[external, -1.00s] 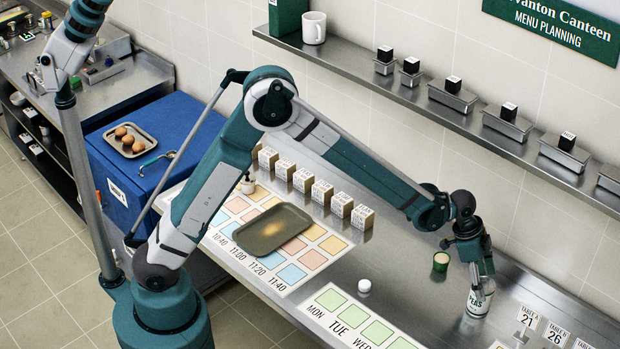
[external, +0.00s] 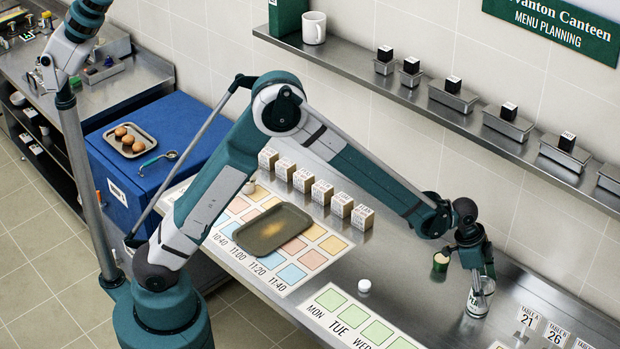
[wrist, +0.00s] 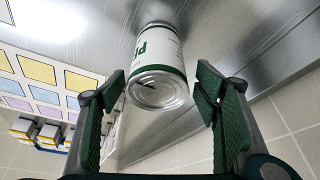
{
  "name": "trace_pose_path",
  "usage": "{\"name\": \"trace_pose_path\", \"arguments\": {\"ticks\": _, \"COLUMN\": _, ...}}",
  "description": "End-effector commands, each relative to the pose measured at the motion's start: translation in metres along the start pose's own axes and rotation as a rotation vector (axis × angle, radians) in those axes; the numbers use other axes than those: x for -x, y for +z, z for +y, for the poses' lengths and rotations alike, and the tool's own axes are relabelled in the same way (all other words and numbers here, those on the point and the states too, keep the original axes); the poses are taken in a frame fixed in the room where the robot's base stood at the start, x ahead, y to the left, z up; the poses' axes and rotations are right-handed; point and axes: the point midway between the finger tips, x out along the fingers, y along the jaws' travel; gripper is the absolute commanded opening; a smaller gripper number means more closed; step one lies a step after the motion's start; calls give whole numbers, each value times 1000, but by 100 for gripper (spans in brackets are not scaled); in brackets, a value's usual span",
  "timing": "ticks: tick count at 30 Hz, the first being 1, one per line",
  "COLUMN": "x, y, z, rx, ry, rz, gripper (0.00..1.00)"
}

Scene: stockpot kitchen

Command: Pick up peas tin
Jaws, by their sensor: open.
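The peas tin (external: 478,302) is a white and green can standing upright on the steel counter at the right in the external view. In the wrist view the tin (wrist: 156,70) shows its metal end and part of its green-lettered label. My gripper (external: 480,284) is over the tin's upper part. In the wrist view the green fingers of my gripper (wrist: 160,92) are apart, one on each side of the tin's near end. Gaps show between the fingers and the tin, so it is not clamped.
A small green tin with a pale top (external: 440,263) stands just left of my gripper. A white round item (external: 364,286) and a brown tray (external: 270,230) lie further left. Table cards (external: 528,316) are close to the right. A steel shelf (external: 440,107) runs along the wall.

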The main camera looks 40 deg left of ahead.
Motion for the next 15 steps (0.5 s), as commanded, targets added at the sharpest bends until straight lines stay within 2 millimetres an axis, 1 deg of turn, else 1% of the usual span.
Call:
{"name": "trace_pose_path", "arguments": {"ticks": 5, "x": -11, "y": 1, "z": 1, "rx": 0, "ry": 0, "rz": 0, "gripper": 62}}
{"name": "trace_pose_path", "arguments": {"ticks": 15, "x": -44, "y": 3, "z": 3, "rx": -1, "ry": 0, "rz": 0, "gripper": 62}}
